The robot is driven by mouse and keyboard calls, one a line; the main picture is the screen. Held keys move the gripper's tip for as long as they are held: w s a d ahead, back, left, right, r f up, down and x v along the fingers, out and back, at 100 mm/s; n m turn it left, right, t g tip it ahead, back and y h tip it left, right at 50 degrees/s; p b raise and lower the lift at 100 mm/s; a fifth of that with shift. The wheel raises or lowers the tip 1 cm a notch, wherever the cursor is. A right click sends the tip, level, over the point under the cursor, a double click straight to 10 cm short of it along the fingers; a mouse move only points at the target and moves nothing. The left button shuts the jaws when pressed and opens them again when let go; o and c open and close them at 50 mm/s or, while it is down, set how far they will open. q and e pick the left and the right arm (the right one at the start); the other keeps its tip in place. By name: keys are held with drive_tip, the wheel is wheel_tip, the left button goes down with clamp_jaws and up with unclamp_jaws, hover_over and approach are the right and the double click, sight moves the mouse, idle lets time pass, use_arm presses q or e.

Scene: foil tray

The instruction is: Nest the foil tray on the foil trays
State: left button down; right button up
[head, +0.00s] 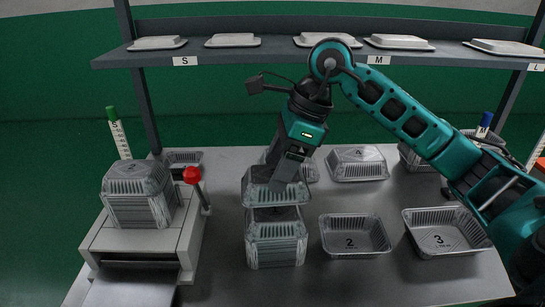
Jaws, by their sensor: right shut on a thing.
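My right gripper (279,186) comes down from above, shut on a silver foil tray (258,193). The gripper partly covers this tray. Directly below it in the picture is a tall stack of nested foil trays (275,247) on the table. The held tray's lower edge meets the stack's top rim in the picture; I cannot tell whether they touch. My left gripper is not in view.
A device with a red-knobbed lever (192,176) stands left, bearing another tray stack (138,208). Trays marked 2 (337,252) and 3 (470,248) lie right of the central stack. More trays (357,175) sit behind. A shelf (270,54) with lids spans the back.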

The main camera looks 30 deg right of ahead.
sight(274, 211)
wheel_tip(274, 211, down, 4)
drive_tip(key=b, duration=0.2)
drive_tip(key=shift+s+r+b, duration=0.1)
drive_tip(key=shift+b, duration=0.2)
drive_tip(key=shift+f+b, duration=0.7)
drive_tip(key=shift+f, duration=0.2)
wheel_tip(274, 211, down, 2)
drive_tip(key=shift+f+b, duration=0.1)
drive_tip(key=shift+b, duration=0.95)
drive_tip(key=shift+f+b, duration=0.35)
drive_tip(key=shift+f, duration=0.1)
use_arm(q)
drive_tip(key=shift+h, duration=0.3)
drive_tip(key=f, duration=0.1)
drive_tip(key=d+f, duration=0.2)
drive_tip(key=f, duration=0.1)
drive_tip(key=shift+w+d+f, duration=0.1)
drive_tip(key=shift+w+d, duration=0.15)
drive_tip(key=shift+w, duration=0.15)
use_arm(e)
drive_tip(key=shift+o, duration=0.2)
drive_tip(key=shift+f, duration=0.25)
drive_tip(key=o, duration=0.9)
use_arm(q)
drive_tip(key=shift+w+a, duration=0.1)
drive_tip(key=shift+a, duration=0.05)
use_arm(e)
drive_tip(key=shift+o, duration=0.8)
drive_tip(key=shift+r, duration=0.1)
